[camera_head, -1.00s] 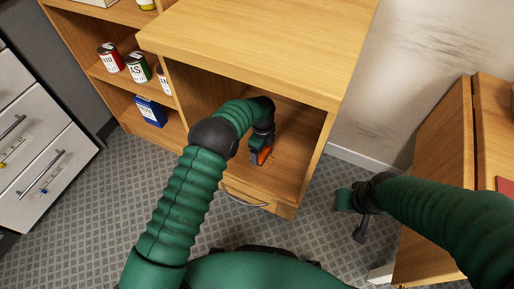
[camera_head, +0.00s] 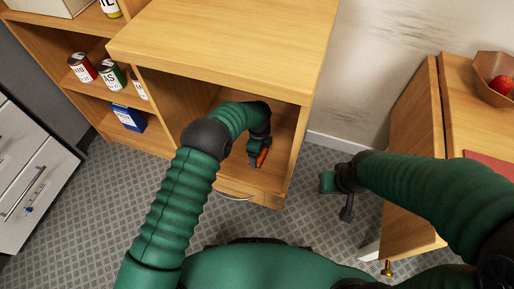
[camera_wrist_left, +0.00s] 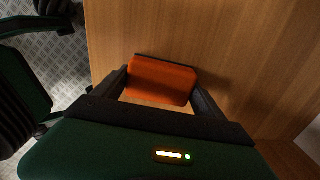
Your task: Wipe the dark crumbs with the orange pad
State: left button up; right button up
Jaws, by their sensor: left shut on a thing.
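My left gripper (camera_head: 257,158) reaches into the open lower compartment of the wooden cabinet. It is shut on the orange pad (camera_head: 262,157), low over the compartment floor (camera_head: 276,172). In the left wrist view the orange pad (camera_wrist_left: 160,82) sits between the two dark fingers, over wood; I cannot tell whether it touches. I cannot make out dark crumbs in the current views; the arm and gripper hide part of the floor. My right gripper (camera_head: 338,194) hangs over the grey floor right of the cabinet, its jaw opening unclear.
The cabinet top (camera_head: 225,40) overhangs the compartment, with side walls close by. Shelves at left hold a red can (camera_head: 82,68), a green can (camera_head: 111,74) and a blue box (camera_head: 129,118). A wooden table at right carries a bowl (camera_head: 486,88) with red fruit.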

pick_arm(q)
jog(key=shift+s+a, duration=0.15)
jog(key=shift+a, duration=0.15)
jog(key=shift+w+a, duration=0.35)
jog(key=shift+a, duration=0.5)
jog(key=shift+w+a, duration=0.3)
jog(key=shift+a, duration=0.55)
jog(key=shift+w+a, duration=0.35)
jog(key=shift+a, duration=0.85)
jog(key=shift+w+a, duration=0.4)
jog(key=shift+a, duration=0.75)
jog(key=shift+w+a, duration=0.35)
jog(key=shift+a, duration=0.85)
pick_arm(e)
jog(key=shift+r, duration=0.3)
